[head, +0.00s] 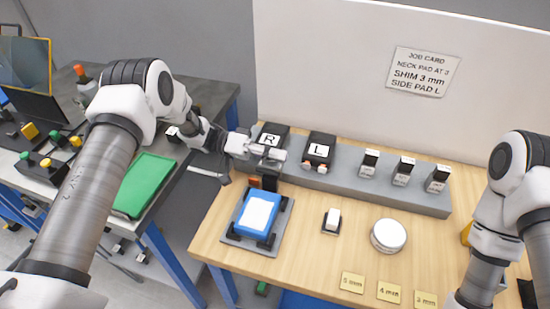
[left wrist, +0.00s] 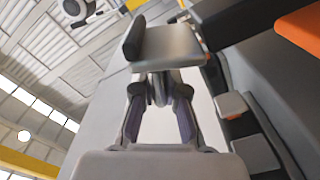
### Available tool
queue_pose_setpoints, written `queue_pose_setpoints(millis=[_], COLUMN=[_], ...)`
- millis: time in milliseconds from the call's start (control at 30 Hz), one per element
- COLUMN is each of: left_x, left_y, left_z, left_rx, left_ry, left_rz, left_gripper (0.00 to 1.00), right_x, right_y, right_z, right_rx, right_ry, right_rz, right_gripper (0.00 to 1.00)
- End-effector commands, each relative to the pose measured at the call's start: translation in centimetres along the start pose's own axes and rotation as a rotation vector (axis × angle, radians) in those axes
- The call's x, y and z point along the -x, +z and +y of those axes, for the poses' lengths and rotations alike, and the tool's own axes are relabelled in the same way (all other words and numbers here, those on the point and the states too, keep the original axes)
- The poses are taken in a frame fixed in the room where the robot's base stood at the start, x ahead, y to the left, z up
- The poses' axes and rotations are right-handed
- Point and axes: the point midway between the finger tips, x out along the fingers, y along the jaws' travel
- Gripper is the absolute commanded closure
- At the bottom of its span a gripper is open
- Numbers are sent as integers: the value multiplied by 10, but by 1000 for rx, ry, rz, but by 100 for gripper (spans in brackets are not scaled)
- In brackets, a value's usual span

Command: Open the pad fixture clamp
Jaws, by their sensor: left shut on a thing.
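The pad fixture (head: 233,236) lies at the left of the wooden table, with a blue frame (head: 243,224) and a white pad (head: 259,214) in it. Its clamp (head: 268,180) stands at the back edge, dark with an orange part beside it. In the left wrist view the fingers (left wrist: 160,95) are close together below a grey piece, with orange at the top right. My right gripper is out of view.
Black blocks marked R (head: 272,136) and L (head: 319,150) stand on a grey rack (head: 350,180) just behind my left gripper. A small white block (head: 333,218), a round white tin (head: 388,236) and yellow shim cards (head: 389,292) lie to the right.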

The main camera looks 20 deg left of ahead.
Motion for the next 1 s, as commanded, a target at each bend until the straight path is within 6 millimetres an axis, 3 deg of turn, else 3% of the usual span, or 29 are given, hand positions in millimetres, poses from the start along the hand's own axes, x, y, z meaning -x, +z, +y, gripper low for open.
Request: queue_pose_setpoints(millis=[733, 767, 800, 1000], left_x=[-1, -1, -1, -1], left_y=[4, 4, 4, 2], left_z=[-8, -8, -8, -7], left_rx=[107, 107, 107, 104], left_ry=[-4, -4, -3, -2], left_rz=[-8, -8, -8, -5], left_gripper=[100, 78, 65, 65], right_x=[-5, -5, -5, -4], right_y=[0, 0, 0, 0], right_z=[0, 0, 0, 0], right_rx=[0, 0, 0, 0], right_ry=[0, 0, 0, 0], right_rz=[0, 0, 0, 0], right_gripper=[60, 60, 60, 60])
